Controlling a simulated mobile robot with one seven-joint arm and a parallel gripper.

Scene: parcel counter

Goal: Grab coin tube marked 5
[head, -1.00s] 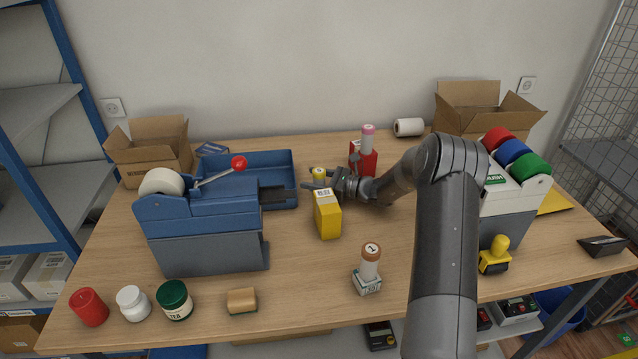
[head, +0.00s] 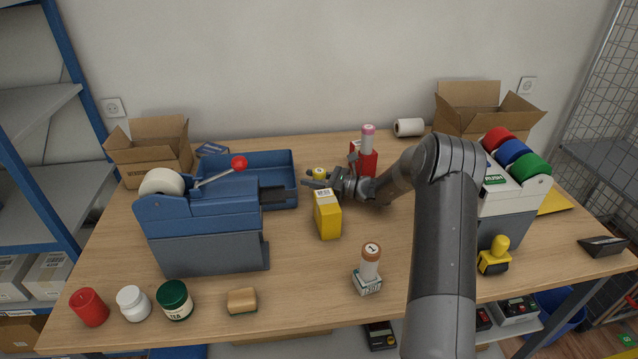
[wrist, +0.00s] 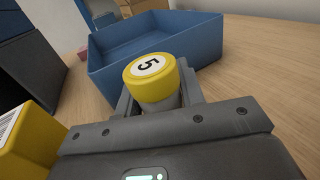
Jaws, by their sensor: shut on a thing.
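The coin tube marked 5 has a yellow cap with a white label (wrist: 150,74) and sits between my gripper's fingers in the wrist view. In the head view its yellow cap (head: 320,173) shows just behind the yellow box. My gripper (head: 322,183) reaches in from the right, low over the table, and is shut on this tube. The tube's lower body is mostly hidden. A tube marked 1 with a brown cap (head: 371,250) stands on a small block near the front. A pink-capped tube (head: 368,138) stands at the red holder (head: 367,162) behind my arm.
A yellow box (head: 328,218) stands close in front of my gripper. A blue tray (head: 270,163) lies just left and behind, next to the blue tape dispenser (head: 195,215). A white machine with coloured rolls (head: 512,205) stands right. The front middle has free room.

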